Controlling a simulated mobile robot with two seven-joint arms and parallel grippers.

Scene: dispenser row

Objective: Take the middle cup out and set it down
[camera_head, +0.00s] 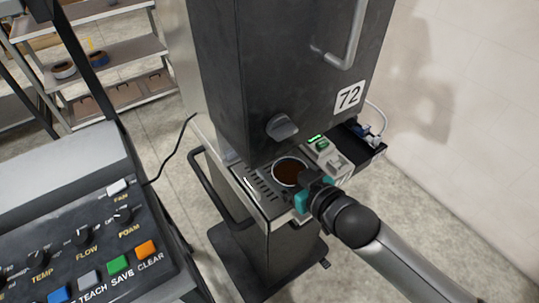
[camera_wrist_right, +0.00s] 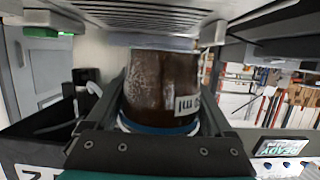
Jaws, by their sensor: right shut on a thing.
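One cup (camera_head: 289,171) with a pale rim and dark brown contents is at the slatted drip tray (camera_head: 257,184) of the dark dispenser (camera_head: 290,75) marked 72. My right gripper (camera_head: 303,184) is shut on the cup from the front right. In the right wrist view the cup (camera_wrist_right: 162,85) looks brown, with a small printed label and a blue and white rim, held between the two fingers. I cannot tell whether its base touches the tray. No other cup shows clearly. My left gripper is not in view.
A control panel (camera_head: 85,245) with knobs and coloured buttons stands at the left. A dispenser knob (camera_head: 282,127) hangs close above the cup. A small box with a green light (camera_head: 323,145) is beside it. Shelves (camera_head: 105,60) stand at the back left. Floor is open between.

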